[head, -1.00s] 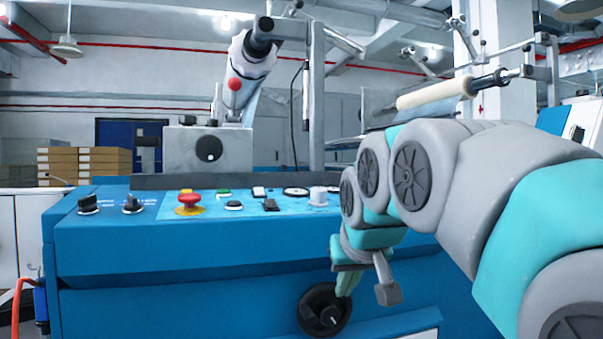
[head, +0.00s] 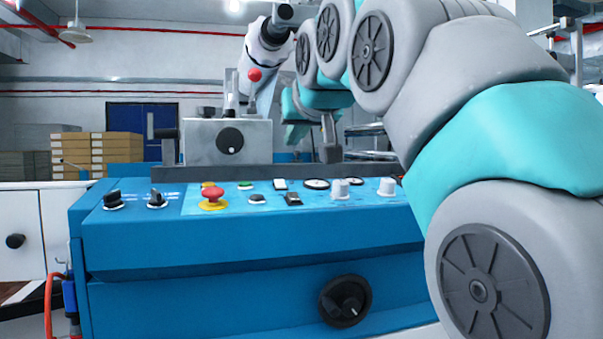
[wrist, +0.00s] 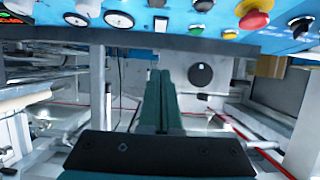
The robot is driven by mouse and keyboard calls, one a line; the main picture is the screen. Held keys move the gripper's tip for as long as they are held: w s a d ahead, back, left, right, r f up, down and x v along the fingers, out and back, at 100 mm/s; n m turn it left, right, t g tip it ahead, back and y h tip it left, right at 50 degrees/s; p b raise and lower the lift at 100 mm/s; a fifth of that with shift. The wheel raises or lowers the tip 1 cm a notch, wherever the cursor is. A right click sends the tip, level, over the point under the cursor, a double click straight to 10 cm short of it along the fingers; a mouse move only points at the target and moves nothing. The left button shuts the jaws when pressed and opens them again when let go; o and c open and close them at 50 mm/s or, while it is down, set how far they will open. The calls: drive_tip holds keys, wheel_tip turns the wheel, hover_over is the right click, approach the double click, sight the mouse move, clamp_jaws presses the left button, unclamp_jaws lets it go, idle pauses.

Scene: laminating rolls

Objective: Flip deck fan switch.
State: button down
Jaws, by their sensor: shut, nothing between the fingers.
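The blue control panel (head: 225,221) spans the middle of the head view, with its labels too small to read. I cannot tell which is the deck fan switch. My gripper (head: 290,140) is above and behind the panel, apart from it. In the wrist view my gripper (wrist: 160,73) is shut and empty, pointing toward the panel's switch row.
A red emergency stop (head: 212,196) with a yellow base stands left of the rocker. Round gauges (head: 316,184) and pale knobs (head: 340,189) lie to its right. A grey box (head: 228,140) rises behind the panel. A black handwheel (head: 345,301) is on the front.

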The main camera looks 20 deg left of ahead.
drive_tip(key=shift+w+f, duration=0.1)
drive_tip(key=shift+w, duration=0.05)
hover_over(279, 181)
drive_tip(key=s+d, duration=0.2)
drive_tip(key=s, duration=0.2)
wheel_tip(279, 181, down, 4)
drive_tip(key=shift+w+d+r, duration=0.1)
drive_tip(key=shift+w, duration=0.05)
drive_tip(key=shift+w+a+f+b, duration=0.1)
drive_tip(key=shift+w+f+b, duration=0.1)
drive_tip(key=shift+f, duration=0.35)
drive_tip(key=shift+w+a+f+b, duration=0.1)
drive_tip(key=shift+w+a+f, duration=0.1)
drive_tip(key=shift+f, duration=0.4)
drive_tip(key=shift+w+a+f+b, duration=0.1)
drive_tip(key=shift+w+f+b, duration=0.1)
drive_tip(key=shift+f, duration=0.35)
drive_tip(key=p, duration=0.1)
drive_tip(key=g+h+p, duration=0.1)
drive_tip(key=p, duration=0.1)
drive_tip(key=shift+w+a+r+p, duration=0.1)
drive_tip(key=shift+w+r+p, duration=0.05)
drive_tip(key=shift+w+p, duration=0.15)
drive_tip(key=shift+f+b, duration=0.3)
drive_tip(key=shift+f, duration=0.15)
